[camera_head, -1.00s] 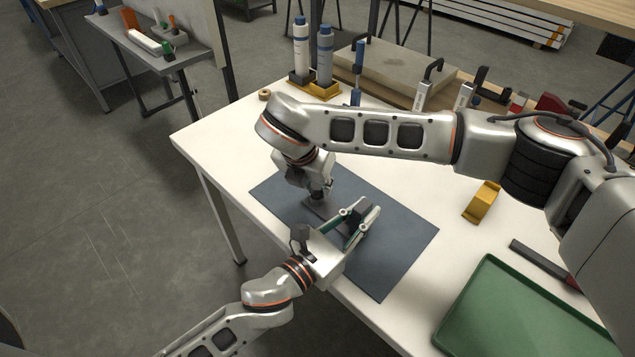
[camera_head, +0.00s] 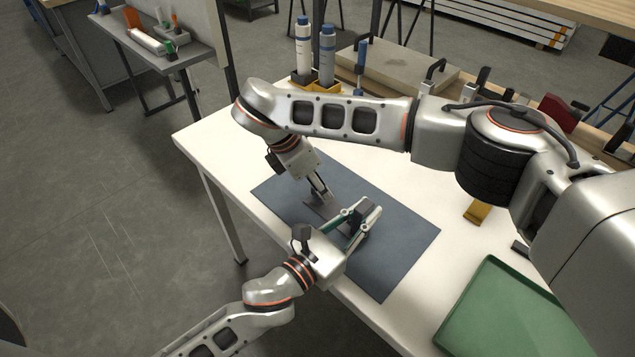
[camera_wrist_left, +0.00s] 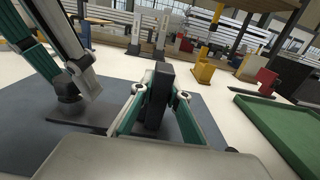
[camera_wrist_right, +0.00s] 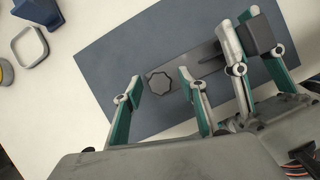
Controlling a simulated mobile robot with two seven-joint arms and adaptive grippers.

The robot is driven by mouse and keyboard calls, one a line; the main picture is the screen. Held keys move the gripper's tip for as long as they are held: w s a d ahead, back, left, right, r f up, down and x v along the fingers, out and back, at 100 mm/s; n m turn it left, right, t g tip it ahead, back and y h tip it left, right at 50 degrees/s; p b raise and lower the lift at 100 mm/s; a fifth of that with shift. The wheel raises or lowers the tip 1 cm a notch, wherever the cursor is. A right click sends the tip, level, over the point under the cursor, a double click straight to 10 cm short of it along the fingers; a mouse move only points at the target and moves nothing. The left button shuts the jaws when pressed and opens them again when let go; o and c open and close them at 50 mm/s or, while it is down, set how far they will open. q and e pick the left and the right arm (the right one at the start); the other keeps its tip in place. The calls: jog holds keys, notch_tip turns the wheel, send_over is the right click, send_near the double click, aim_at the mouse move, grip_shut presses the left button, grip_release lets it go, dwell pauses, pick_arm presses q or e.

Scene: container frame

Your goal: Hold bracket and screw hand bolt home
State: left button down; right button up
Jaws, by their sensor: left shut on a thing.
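The bracket (camera_wrist_left: 158,98) is a dark block on a flat grey base plate, lying on the blue-grey mat (camera_head: 405,240). My left gripper (camera_head: 360,220) is shut on the block, one finger on each side. The hand bolt (camera_wrist_right: 161,83) is a dark lobed knob at the plate's other end; it also shows in the left wrist view (camera_wrist_left: 68,90). My right gripper (camera_head: 324,192) is tilted over that end. In the right wrist view its fingers stand apart on either side of the knob, with gaps. The bolt's thread is hidden.
A green tray (camera_head: 447,335) lies at the front right of the white table, with a yellow holder (camera_head: 478,212) behind it. Two bottles (camera_head: 327,55) and several clamps stand along the back. My right arm spans above the table, and the grippers are close together.

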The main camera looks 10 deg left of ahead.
jog(key=shift+r, duration=2.3)
jog(key=shift+c, duration=0.4)
